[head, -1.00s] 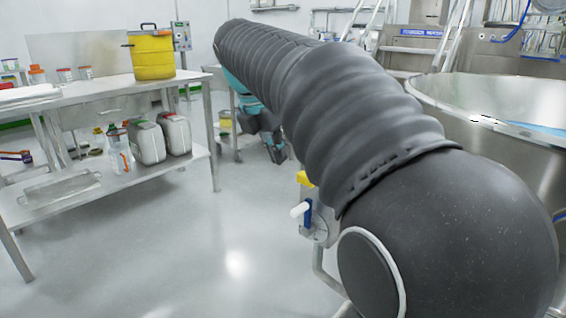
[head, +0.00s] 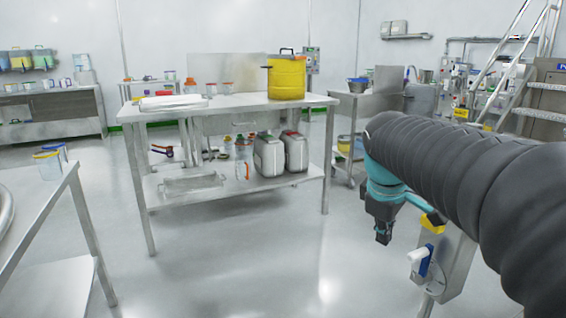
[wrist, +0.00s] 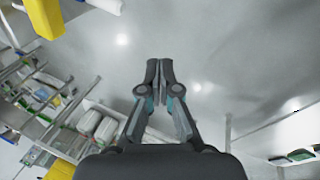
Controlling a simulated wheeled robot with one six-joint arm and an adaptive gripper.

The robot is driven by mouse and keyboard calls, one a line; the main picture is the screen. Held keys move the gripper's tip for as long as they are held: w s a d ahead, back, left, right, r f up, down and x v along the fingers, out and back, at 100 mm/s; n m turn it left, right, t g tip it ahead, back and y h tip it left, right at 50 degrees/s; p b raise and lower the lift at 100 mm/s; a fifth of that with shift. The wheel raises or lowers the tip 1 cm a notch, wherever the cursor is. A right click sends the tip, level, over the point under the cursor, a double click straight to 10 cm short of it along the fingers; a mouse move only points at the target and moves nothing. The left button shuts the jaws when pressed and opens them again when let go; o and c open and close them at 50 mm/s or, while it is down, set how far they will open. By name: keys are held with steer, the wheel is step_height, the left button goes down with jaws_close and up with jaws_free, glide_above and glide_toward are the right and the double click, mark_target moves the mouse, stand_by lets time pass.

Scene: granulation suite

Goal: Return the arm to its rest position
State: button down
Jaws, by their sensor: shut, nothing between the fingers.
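My gripper (head: 383,235) hangs at the end of my arm in the head view, right of the middle, pointing down over open floor. In the wrist view my gripper (wrist: 159,66) has its two fingers together with nothing between them. My arm, in a dark ribbed sleeve, reaches in from the right edge of the head view. A grey housing with a yellow top and a blue and white valve (head: 421,258) stands below the arm, to the right of the gripper and apart from it.
A steel table (head: 222,106) with a yellow drum (head: 286,78) on top and white canisters (head: 269,157) on its shelf stands left of the gripper. Another steel table (head: 38,208) is at the left edge. The floor (head: 240,260) between is clear. A stair ladder (head: 515,60) is at back right.

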steer(key=s+a+f+m+t+y, duration=0.1)
steer(key=s+f+m, duration=0.3)
steer(key=s, duration=0.5)
steer(key=s+a+f+m+t+y, duration=0.1)
steer(key=s+a+f+m, duration=0.2)
steer(key=s+f, duration=0.3)
steer(key=shift+s+m, duration=0.9)
steer(key=shift+s, duration=1.15)
steer(key=shift+a, duration=0.1)
